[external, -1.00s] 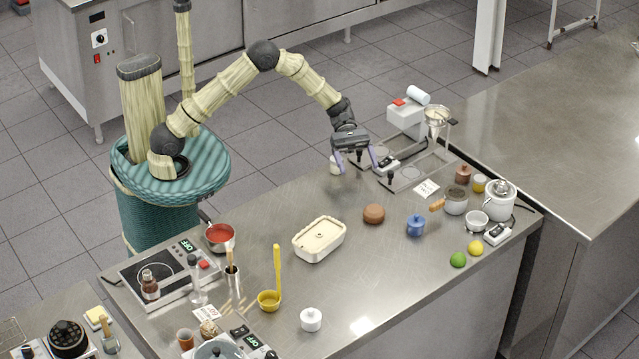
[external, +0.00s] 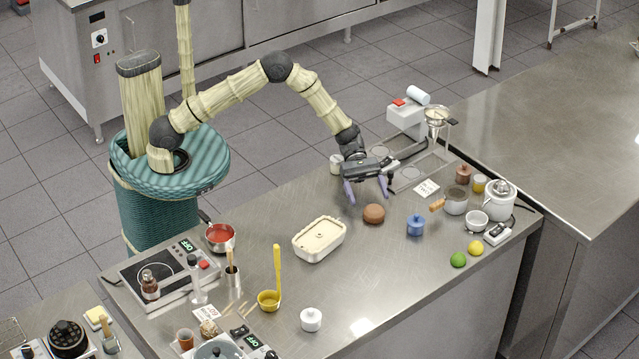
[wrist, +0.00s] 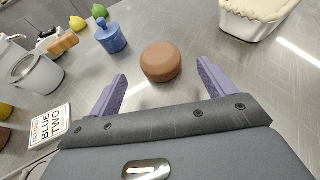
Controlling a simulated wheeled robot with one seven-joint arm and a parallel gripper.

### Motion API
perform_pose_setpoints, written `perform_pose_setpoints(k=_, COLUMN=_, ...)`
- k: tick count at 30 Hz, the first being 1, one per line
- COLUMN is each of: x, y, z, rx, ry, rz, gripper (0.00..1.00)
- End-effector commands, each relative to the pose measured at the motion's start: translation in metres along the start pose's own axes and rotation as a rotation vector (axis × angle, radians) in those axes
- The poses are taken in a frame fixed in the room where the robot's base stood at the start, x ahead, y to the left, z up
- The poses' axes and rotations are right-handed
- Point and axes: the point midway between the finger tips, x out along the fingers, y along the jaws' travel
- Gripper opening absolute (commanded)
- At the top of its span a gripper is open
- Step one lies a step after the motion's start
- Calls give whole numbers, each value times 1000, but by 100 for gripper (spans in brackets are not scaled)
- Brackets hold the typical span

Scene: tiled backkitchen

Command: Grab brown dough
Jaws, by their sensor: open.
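The brown dough (external: 374,214) is a small, rounded, flattened lump on the steel counter, right of the cream-coloured tub. In the wrist view the dough (wrist: 161,62) lies just beyond my fingertips, between their lines. My gripper (external: 367,190) is open and empty, with its purple fingers pointing down close behind the dough. In the wrist view the two fingers of my gripper (wrist: 163,80) are spread wide, with bare counter between them. The gripper does not touch the dough.
The cream tub (external: 301,250) stands left of the dough. A white sign (external: 427,188) and a grey pot (external: 456,201) are further right. The counter in front of the dough is clear.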

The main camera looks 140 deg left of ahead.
Motion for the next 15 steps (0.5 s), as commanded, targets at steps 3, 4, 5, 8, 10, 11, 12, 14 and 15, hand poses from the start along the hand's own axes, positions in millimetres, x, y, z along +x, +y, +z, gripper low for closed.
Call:
perform_pose_setpoints(k=3, x=10, y=-1, z=1, rx=-2, ry=-2, rz=-3, gripper=83)
perform_pose_setpoints(k=4, x=14, y=0, z=0, rx=-3, ry=-1, rz=-2, gripper=83)
perform_pose_setpoints(k=5, x=17, y=0, z=0, rx=-3, ry=-2, rz=-2, gripper=83)
perform_pose_setpoints(k=8, x=32, y=0, z=-2, rx=-2, ry=-2, rz=-3, gripper=83)
perform_pose_setpoints(k=10, x=42, y=0, z=-3, rx=0, ry=-1, rz=-3, gripper=83)
perform_pose_setpoints(k=11, x=45, y=0, z=-3, rx=0, ry=-1, rz=-2, gripper=83)
perform_pose_setpoints(k=12, x=48, y=0, z=-3, rx=0, ry=-1, rz=-2, gripper=83)
perform_pose_setpoints(k=14, x=51, y=0, z=-4, rx=0, ry=-1, rz=-1, gripper=83)
perform_pose_setpoints(k=15, x=51, y=0, z=-4, rx=0, ry=-1, rz=-1, gripper=83)
